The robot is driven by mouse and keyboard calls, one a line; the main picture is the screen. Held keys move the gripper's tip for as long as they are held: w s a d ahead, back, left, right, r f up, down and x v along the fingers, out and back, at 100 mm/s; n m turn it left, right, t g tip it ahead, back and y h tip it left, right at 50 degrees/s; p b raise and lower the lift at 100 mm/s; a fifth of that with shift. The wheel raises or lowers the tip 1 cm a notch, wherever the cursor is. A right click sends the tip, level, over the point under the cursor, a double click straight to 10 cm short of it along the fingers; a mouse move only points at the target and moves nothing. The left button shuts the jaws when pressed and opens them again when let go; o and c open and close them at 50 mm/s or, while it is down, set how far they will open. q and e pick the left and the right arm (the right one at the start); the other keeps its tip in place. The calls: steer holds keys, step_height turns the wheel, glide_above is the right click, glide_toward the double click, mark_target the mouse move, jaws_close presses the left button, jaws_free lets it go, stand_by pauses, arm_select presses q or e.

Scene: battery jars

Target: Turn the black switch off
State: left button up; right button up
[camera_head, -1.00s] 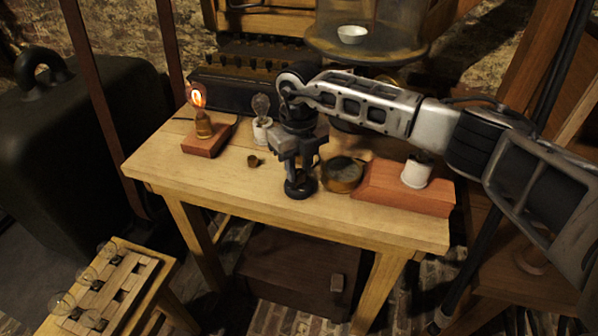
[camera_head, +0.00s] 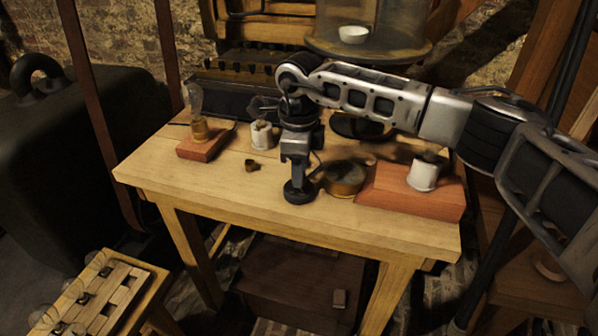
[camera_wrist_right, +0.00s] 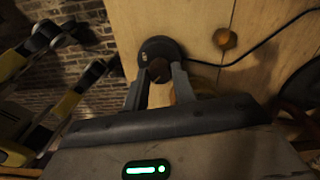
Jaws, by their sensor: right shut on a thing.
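The black switch (camera_head: 300,194) is a round black base near the front edge of the wooden table. It also shows in the wrist view (camera_wrist_right: 161,46), with a brown knob (camera_wrist_right: 158,72) on it. My right gripper (camera_head: 297,178) points down over the switch. In the wrist view its two fingers (camera_wrist_right: 157,82) are shut on the knob. The bulb (camera_head: 195,99) on the red wooden block (camera_head: 201,149) at the table's left is dark. My left gripper is out of view.
A round brass piece (camera_head: 344,178) stands just right of the switch. Farther right is a red block (camera_head: 440,201) with a white jar (camera_head: 424,174). A small brown knob (camera_head: 252,165) lies to the left. The table's front left (camera_head: 210,185) is clear.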

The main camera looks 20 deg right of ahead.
steer(key=shift+r+n, duration=0.1)
steer(key=shift+n, duration=0.5)
steer(key=o, duration=1)
step_height(320, 180, up, 16)
steer(key=shift+b, duration=0.3)
